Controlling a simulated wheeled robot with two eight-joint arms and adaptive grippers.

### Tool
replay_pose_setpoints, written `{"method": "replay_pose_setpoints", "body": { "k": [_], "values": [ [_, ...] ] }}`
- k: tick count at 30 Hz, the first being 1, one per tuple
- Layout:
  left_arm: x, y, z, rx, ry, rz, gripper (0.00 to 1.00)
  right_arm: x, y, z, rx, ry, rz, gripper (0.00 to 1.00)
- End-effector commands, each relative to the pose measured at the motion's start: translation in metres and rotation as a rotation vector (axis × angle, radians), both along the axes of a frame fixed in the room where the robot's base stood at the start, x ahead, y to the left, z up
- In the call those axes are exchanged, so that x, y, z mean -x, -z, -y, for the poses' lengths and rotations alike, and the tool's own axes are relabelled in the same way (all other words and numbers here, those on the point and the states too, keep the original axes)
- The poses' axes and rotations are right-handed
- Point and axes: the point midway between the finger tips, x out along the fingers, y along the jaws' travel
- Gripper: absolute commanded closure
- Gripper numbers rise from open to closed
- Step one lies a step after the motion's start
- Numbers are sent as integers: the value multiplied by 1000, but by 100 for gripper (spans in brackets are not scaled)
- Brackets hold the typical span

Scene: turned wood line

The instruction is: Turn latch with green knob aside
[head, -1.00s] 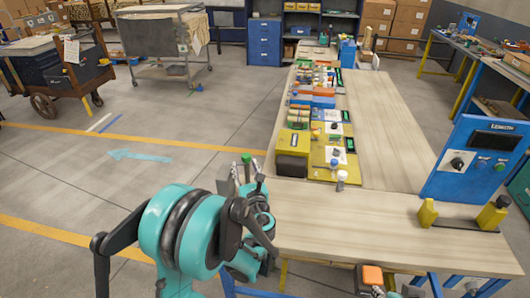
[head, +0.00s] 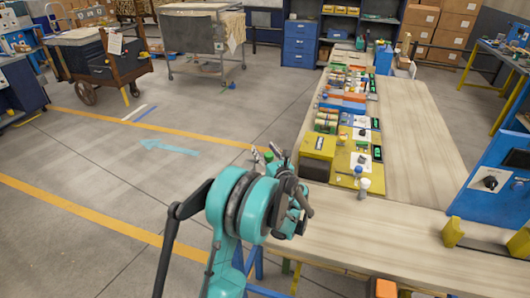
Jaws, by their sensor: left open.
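A small green knob (head: 268,156) shows at the fingertips of my left gripper (head: 266,153), near the left edge of the wooden bench. The latch under the knob is hidden behind my gripper and arm. The left gripper is open, with a finger on either side of the knob in this view. I cannot tell whether they touch it. My right gripper is out of view.
The wooden bench (head: 410,130) carries a yellow box (head: 318,150), a white-capped jar (head: 364,186) and several coloured parts. A blue panel with a dial (head: 490,182) stands at right. Floor at left is open, with a wooden cart (head: 98,60) beyond.

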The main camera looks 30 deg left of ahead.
Motion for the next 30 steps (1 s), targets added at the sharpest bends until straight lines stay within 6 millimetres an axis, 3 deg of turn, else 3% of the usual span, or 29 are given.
{"method": "replay_pose_setpoints", "body": {
  "k": [7, 13, 23, 30],
  "values": [
    [-1, 0, -1, 0, 1, 0, 52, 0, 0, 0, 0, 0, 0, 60],
    [-1, 0, -1, 0, 1, 0, 100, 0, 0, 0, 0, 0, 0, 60],
    [-1, 0, -1, 0, 6, 0, 100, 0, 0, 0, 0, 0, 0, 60],
    [-5, 0, 1, -1, 157, -1, 100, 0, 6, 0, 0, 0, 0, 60]
  ]
}}
